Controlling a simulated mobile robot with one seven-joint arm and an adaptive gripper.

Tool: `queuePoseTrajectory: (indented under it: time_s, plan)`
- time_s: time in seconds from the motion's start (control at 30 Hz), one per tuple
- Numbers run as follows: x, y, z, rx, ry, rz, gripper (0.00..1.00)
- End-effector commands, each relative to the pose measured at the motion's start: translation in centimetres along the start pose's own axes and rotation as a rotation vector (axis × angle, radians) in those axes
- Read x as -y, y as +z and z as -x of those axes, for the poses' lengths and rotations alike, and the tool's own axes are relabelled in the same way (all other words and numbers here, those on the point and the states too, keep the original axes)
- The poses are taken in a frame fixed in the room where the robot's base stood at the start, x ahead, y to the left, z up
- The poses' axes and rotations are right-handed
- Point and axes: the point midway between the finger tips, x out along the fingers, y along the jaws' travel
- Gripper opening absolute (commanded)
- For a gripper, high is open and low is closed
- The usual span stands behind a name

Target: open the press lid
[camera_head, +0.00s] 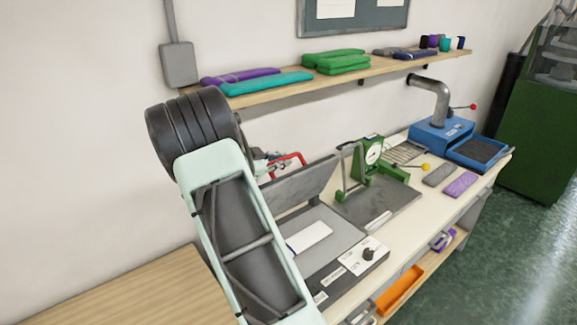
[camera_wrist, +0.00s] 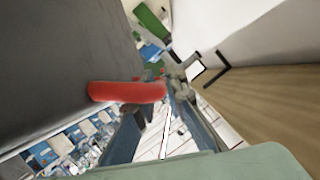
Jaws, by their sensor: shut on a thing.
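The press (camera_head: 340,280) sits on the bench, with a grey bed and a front panel with a dark knob. Its grey lid (camera_head: 304,186) stands raised at the back of the bed, tilted steeply up. In the wrist view the lid's dark face (camera_wrist: 50,55) fills the left. The red handle (camera_head: 290,158) shows behind the lid's upper edge, and as a red bar in the wrist view (camera_wrist: 125,91). My gripper (camera_wrist: 165,95) is shut on the handle at the bar's right end. In the head view my arm partly hides the gripper.
A white piece (camera_head: 308,237) lies on the press bed. The shelf (camera_head: 300,83) above holds folded knits.

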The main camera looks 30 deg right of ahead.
Motion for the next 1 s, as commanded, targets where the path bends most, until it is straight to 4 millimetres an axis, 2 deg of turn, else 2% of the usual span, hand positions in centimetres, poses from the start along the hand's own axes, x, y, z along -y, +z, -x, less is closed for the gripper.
queuePoseTrajectory:
  time_s: [0.1, 0.4, 1.0]
  plan:
    - [1.6, 0.6, -0.3, 0.001, 0.026, 0.062, 0.00]
    - [4.5, 2.1, -0.8, 0.000, 0.081, 0.198, 0.00]
    - [8.1, 4.6, -1.8, -0.002, 0.153, 0.377, 0.00]
